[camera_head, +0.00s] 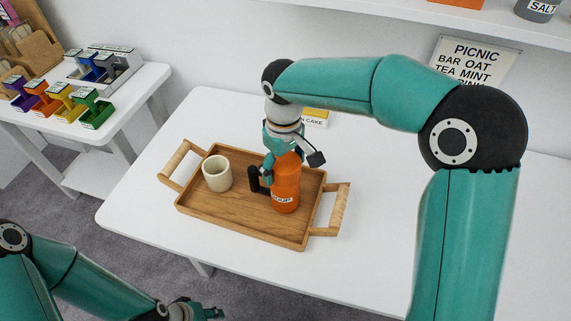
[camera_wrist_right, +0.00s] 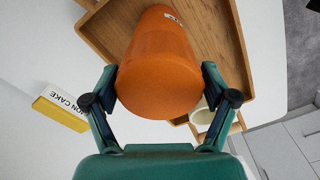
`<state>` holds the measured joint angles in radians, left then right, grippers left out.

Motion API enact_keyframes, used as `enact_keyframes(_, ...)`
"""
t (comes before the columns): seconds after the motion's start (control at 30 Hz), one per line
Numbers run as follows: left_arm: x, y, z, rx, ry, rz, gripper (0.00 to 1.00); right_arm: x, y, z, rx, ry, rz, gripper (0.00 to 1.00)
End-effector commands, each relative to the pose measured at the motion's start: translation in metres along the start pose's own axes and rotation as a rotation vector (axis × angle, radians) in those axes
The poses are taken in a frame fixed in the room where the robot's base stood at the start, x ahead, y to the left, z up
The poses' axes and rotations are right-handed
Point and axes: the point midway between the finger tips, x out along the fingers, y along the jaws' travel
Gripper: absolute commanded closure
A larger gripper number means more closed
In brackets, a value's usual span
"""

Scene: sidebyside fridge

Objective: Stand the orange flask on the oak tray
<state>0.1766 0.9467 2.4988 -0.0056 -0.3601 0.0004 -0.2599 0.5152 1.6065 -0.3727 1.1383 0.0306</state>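The orange flask (camera_head: 286,190), with a white SOUP label and a black handle, is upright over the right half of the oak tray (camera_head: 240,225). I cannot tell whether its base touches the tray. My right gripper (camera_head: 287,160) reaches down around its upper part. In the right wrist view, the fingers (camera_wrist_right: 158,85) lie close against both sides of the flask (camera_wrist_right: 158,75), and the tray (camera_wrist_right: 222,35) shows behind it. My left gripper (camera_head: 205,312) is at the bottom edge of the head view, partly cut off, away from the tray.
A cream cup (camera_head: 217,174) stands on the tray's left half. A yellow-and-white cake box (camera_head: 315,117) lies behind the tray. The white table is clear to the right. A side table at left holds several coloured bins (camera_head: 62,104). A shelf hangs above.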

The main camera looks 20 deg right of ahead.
Motion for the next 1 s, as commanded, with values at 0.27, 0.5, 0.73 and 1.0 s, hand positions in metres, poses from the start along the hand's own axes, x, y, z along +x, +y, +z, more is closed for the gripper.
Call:
enact_keyframes(0.27,0.000,0.000,0.000,0.000,0.000,0.000,0.60,0.000,0.000,0.000,0.000,0.000,0.000,0.00)
enact_keyframes(0.5,-0.002,0.001,0.000,0.000,0.000,0.000,0.60,-0.007,0.000,-0.001,-0.001,0.002,0.000,0.00)
enact_keyframes(0.73,-0.004,0.001,0.000,0.000,0.000,0.000,0.60,-0.043,0.000,-0.001,0.000,0.005,0.001,0.00)
enact_keyframes(1.0,-0.008,0.003,0.000,0.000,0.000,0.000,0.60,-0.097,-0.001,-0.001,-0.002,0.003,0.000,0.00)
